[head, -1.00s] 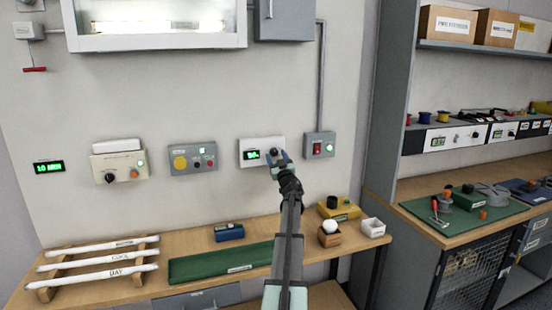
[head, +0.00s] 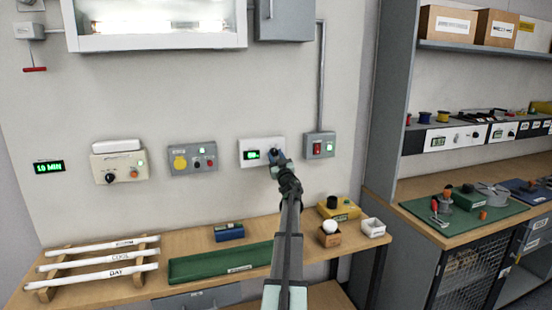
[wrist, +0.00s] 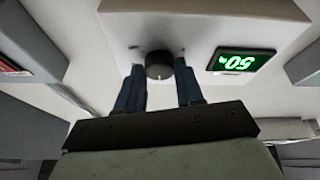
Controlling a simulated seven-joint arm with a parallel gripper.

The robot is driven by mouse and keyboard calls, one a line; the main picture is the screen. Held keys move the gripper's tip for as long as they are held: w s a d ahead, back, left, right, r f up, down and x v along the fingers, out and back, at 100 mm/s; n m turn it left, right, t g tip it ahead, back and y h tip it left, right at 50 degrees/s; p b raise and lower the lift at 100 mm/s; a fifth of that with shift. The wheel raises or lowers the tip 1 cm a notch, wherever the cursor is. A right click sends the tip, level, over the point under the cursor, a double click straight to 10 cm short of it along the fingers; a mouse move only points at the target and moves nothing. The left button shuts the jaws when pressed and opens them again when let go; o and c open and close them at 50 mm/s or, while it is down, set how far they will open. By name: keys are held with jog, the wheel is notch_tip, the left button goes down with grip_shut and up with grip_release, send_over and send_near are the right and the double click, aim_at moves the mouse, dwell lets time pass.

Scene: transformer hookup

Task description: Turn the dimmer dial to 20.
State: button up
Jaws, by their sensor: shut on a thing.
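The dimmer is a white wall box (head: 261,142) with a green-lit display (head: 251,154) and a round dark dial. In the wrist view the dial (wrist: 159,66) has a pale mark on its face and sits between the two blue fingers of my gripper (wrist: 159,82), which is shut on it. The display (wrist: 246,62) appears upside down there and seems to read 50%. In the head view my gripper (head: 277,158) is at the right half of the box, and its fingers hide most of the dial.
A grey box with a red switch (head: 317,147) is close on the right. A grey box with a yellow socket (head: 180,161) and a cream timer box (head: 116,168) are on the left. The bench (head: 195,241) below carries tubes, a green tray and small parts.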

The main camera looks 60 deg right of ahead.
jog(key=shift+d+n, duration=0.1)
jog(key=shift+n, duration=0.3)
jog(key=n+t+y, duration=0.1)
jog(key=n+y, duration=0.1)
jog(key=n, duration=0.2)
jog(key=shift+s+d, duration=0.1)
jog(key=shift+s, duration=0.05)
jog(key=n+y, duration=0.1)
jog(key=n, duration=0.1)
jog(key=n+t+y, duration=0.1)
jog(key=n, duration=0.2)
jog(key=shift+s+d+r, duration=0.1)
jog(key=n+y, duration=0.2)
jog(key=n, duration=0.2)
jog(key=shift+r+n, duration=0.1)
jog(key=shift+n, duration=0.3)
jog(key=shift+s+r+n+g+y, duration=0.15)
jog(key=shift+n+y, duration=0.3)
jog(key=shift+n, duration=0.65)
jog(key=shift+w+f+n+g+y, duration=0.1)
jog(key=shift+n+g+y, duration=0.25)
jog(key=shift+n, duration=0.75)
jog(key=shift+r, duration=0.1)
jog(key=o, duration=1)
jog(key=shift+y, duration=0.3)
jog(key=shift+o, duration=0.2)
jog(key=shift+s, duration=0.15)
